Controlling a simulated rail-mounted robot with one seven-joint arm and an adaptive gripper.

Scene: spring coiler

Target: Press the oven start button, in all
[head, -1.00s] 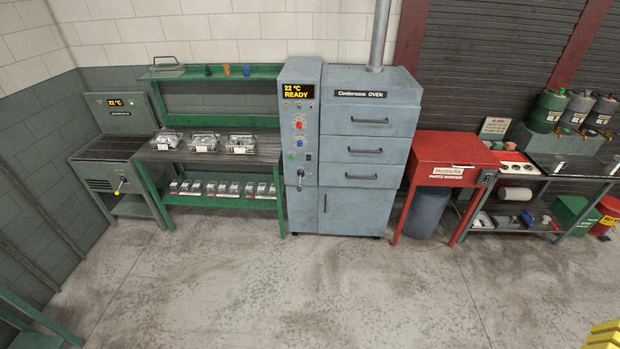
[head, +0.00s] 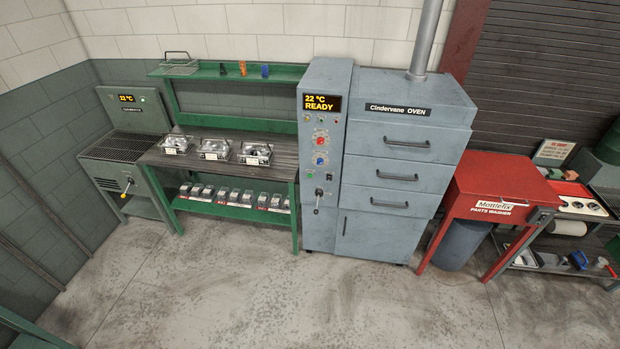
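The grey-blue Cindervane oven (head: 398,177) stands against the back wall, with its drawers and lower door shut. Its control column on the left has a display (head: 321,103) reading "22 °C READY". Below are small indicator lamps, a red knob (head: 320,141), a blue knob (head: 320,159), a small green button (head: 309,175), a black switch (head: 328,177) and a lever (head: 318,198). The green button looks like the start button, but its label is too small to read. My gripper is not in view.
A green workbench (head: 270,177) with several trays and boxes stands left of the oven. A grill-like unit (head: 118,147) is further left. A red parts washer (head: 500,185) stands to the right. The concrete floor (head: 240,295) in front of the oven is clear.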

